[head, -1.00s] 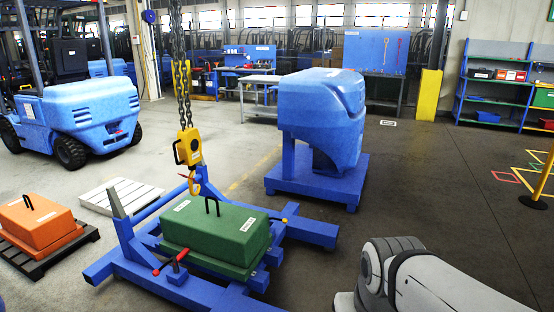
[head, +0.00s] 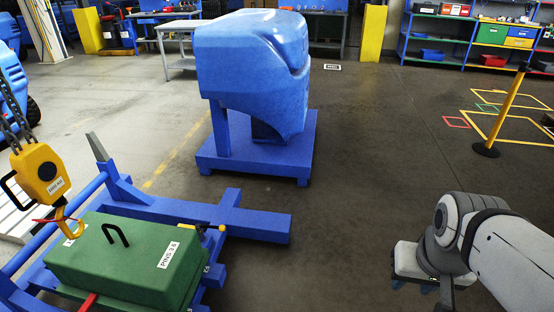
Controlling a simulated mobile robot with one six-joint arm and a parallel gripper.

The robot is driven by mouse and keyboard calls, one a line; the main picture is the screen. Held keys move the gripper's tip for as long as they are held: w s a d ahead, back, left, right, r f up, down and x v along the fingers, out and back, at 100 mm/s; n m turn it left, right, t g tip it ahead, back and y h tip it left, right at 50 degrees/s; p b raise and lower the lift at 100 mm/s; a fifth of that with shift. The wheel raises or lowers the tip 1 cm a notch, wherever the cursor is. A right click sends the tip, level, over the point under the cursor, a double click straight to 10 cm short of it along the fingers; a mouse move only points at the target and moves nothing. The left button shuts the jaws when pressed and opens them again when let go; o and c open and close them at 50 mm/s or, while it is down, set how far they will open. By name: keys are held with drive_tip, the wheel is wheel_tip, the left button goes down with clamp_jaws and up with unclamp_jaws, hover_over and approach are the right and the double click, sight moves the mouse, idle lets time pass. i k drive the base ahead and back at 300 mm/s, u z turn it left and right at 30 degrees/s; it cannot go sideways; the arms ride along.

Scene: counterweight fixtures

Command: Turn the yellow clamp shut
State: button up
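The yellow clamp (head: 221,228) is a small yellow-tipped handle at the far right corner of the green counterweight block (head: 125,258), low in the head view's left half. The block has a black loop handle on top and a white label, and sits in a blue frame (head: 185,208). A red clamp handle (head: 88,302) shows at the block's near side, cut by the bottom edge. Whether the yellow clamp is tight against the block is too small to tell.
A yellow hoist hook block (head: 40,172) hangs on a chain at the left, its hook close to the green block. A large blue counterweight (head: 250,65) stands on a blue stand behind. A yellow post (head: 500,110) is at the right. Floor between frame and arm is clear.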

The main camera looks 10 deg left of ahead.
sight(199, 227)
drive_tip(key=u, duration=0.15)
drive_tip(key=i, duration=1.6)
drive_tip(key=u, duration=0.9)
drive_tip(key=i, duration=0.95)
drive_tip(key=u, duration=0.45)
